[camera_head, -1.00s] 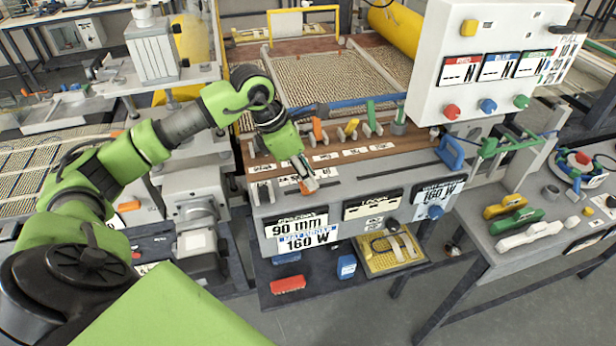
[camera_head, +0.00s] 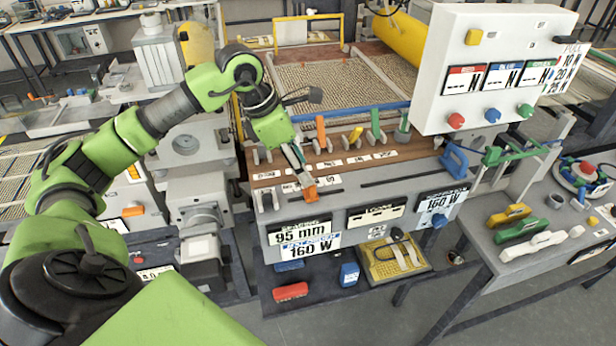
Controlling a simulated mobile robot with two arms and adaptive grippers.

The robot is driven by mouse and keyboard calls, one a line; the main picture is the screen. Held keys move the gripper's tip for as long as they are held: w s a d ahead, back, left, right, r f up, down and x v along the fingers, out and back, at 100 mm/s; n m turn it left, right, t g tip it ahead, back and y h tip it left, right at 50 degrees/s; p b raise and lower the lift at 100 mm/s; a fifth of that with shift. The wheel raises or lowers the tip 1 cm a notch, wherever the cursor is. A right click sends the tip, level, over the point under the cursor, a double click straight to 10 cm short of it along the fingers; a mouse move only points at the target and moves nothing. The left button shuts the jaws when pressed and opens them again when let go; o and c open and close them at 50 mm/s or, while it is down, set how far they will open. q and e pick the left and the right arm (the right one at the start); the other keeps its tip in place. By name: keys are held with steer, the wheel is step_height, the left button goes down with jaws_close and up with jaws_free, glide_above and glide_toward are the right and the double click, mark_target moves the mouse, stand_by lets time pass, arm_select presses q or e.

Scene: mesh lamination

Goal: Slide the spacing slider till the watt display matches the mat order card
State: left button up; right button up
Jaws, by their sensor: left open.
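The spacing slider, an orange knob (camera_head: 310,193), sits in the slot near the left of the grey console (camera_head: 375,195). A display (camera_head: 300,235) on the console front reads 95 mm. The watt display (camera_head: 309,249) just below it reads 160 W. A white panel (camera_head: 441,201) to the right also reads 160 W; its small heading is too blurred to tell whether it is the order card. My left gripper (camera_head: 301,165) is open, pointing down at the knob from just above and behind it; whether it touches is unclear. My right gripper is out of view.
A blue handle (camera_head: 454,160) stands at the console's right end. Coloured levers (camera_head: 375,124) stand along the wooden strip behind the slot. A white box (camera_head: 492,72) with blank N readouts rises at back right. A yellow tray (camera_head: 394,260) lies below the console.

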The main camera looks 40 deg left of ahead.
arm_select(q)
steer(key=v, duration=0.6)
steer(key=shift+r, duration=0.2)
